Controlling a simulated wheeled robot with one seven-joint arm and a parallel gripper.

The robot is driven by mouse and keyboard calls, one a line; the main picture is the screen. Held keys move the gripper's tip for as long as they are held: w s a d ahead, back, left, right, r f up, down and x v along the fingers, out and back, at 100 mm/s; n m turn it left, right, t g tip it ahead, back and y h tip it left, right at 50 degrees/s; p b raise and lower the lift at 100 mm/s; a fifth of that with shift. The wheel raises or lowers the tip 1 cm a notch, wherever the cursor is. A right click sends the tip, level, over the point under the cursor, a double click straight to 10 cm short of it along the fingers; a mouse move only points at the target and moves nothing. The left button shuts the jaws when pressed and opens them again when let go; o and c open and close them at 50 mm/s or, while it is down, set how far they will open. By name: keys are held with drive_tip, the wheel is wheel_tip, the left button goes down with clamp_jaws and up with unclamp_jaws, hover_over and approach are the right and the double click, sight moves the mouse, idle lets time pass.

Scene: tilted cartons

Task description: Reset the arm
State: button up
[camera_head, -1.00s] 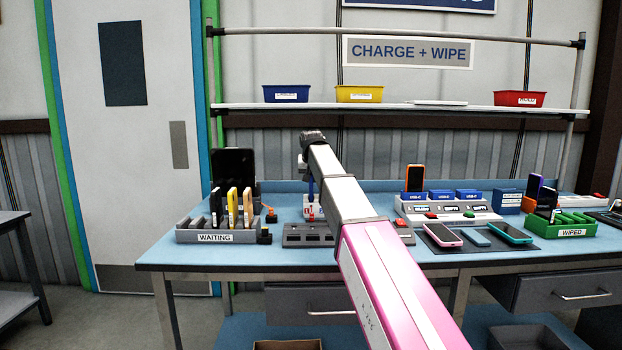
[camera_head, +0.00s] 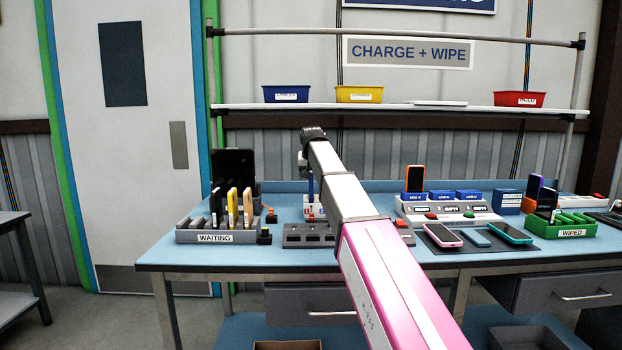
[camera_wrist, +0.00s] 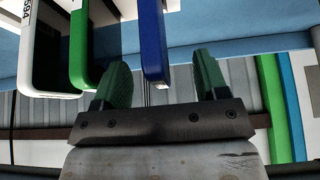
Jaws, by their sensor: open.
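Behind the fingers in that view, a blue bar-shaped thing (camera_wrist: 153,40), a green-edged one (camera_wrist: 80,45) and a white-edged one (camera_wrist: 42,50) hang into the picture from the top. In the head view my pink and white arm reaches over the middle of the blue bench (camera_head: 270,258).
A grey WAITING rack (camera_head: 215,237) with several phones stands at left. A charging dock (camera_head: 450,210), a dark mat with phones (camera_head: 480,250) and a green WIPED rack (camera_head: 562,228) stand at right. A shelf (camera_head: 400,107) with blue, yellow and red bins runs behind.

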drive_tip(key=shift+r, duration=2.85)
drive_tip(key=shift+s, duration=0.1)
